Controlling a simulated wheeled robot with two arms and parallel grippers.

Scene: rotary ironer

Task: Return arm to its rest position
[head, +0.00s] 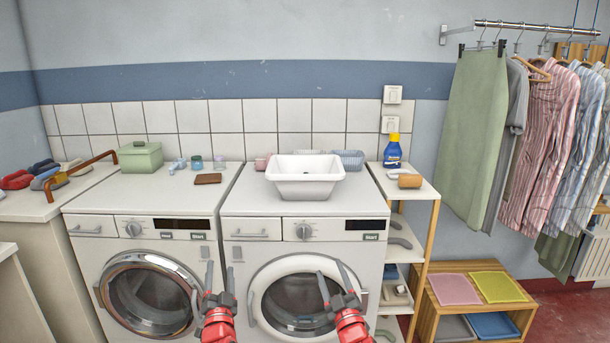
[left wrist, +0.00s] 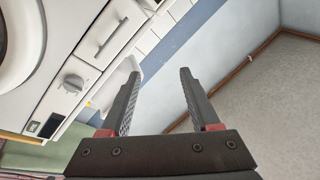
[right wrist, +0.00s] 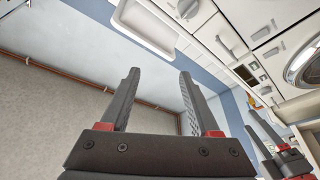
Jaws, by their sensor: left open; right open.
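My left gripper (head: 218,276) is open and empty, with its fingers pointing up in front of the two front-loading machines. My right gripper (head: 333,280) is open and empty in front of the right machine (head: 245,256). In the left wrist view the left gripper's fingers (left wrist: 158,95) stand apart with nothing between them. In the right wrist view the right gripper's fingers (right wrist: 158,95) are also apart and empty. Neither gripper touches anything that I can see. No rotary ironer is clearly visible.
The left machine (head: 140,262) stands beside the right one. A wooden shelf (head: 425,260) and hanging clothes (head: 470,130) are at the right. Red floor (head: 570,320) shows at the lower right.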

